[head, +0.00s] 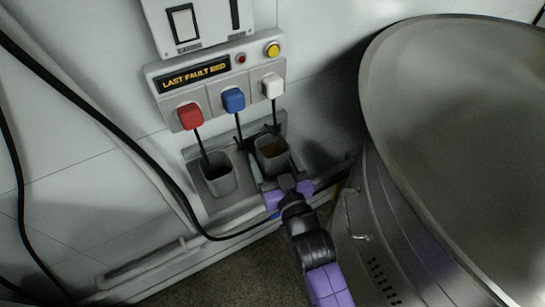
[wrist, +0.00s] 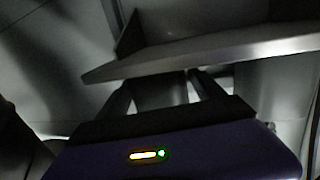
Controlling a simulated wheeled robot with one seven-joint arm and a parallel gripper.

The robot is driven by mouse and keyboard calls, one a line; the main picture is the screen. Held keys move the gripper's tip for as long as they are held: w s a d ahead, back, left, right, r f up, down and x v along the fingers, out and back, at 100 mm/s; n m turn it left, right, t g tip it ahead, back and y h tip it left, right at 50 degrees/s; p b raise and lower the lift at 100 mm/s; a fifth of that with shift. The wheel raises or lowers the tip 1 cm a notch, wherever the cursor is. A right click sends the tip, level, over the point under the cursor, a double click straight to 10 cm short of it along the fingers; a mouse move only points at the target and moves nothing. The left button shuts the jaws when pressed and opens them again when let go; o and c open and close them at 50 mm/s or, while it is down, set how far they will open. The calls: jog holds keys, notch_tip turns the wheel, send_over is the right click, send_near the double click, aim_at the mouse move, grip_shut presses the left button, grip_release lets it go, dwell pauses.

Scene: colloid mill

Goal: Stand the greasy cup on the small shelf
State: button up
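The small shelf (head: 243,173) is a grey ledge on the wall under a row of plugs. The greasy cup (head: 270,153), grey with brown matter inside, is at its right end, mouth up. My purple gripper (head: 279,181) comes from the front, its fingers on both sides of this cup. In the wrist view a grey body, apparently the cup (wrist: 160,92), fills the gap between the fingers, below the shelf's plate edge (wrist: 220,52). I cannot tell whether the cup's base touches the shelf. A second grey cup (head: 218,175), dark inside, stands at the shelf's left.
Red (head: 190,116), blue (head: 233,99) and white (head: 273,85) plugs with black cords hang above the cups. A sign (head: 195,77) reads "LAST FAULT RED". A large metal vessel (head: 460,120) blocks the right.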

jog(key=shift+r, duration=0.1)
jog(key=shift+r, duration=0.15)
jog(key=v, duration=1.2)
jog(key=shift+d, duration=0.1)
jog(key=s+d+f+m+h, duration=0.1)
jog(key=s+d+f+h, duration=0.15)
jog(key=s+d, duration=0.55)
jog(key=s+d+r+m+h, duration=0.1)
jog(key=s+d, duration=0.4)
jog(key=s, duration=0.5)
jog(key=s+d+r+m+g+h, duration=0.1)
jog(key=s+d+r, duration=0.4)
jog(key=s, duration=0.6)
jog(key=shift+d+r+m+h, duration=0.45)
jog(key=shift+m+h, duration=0.35)
jog(key=shift+h, duration=0.35)
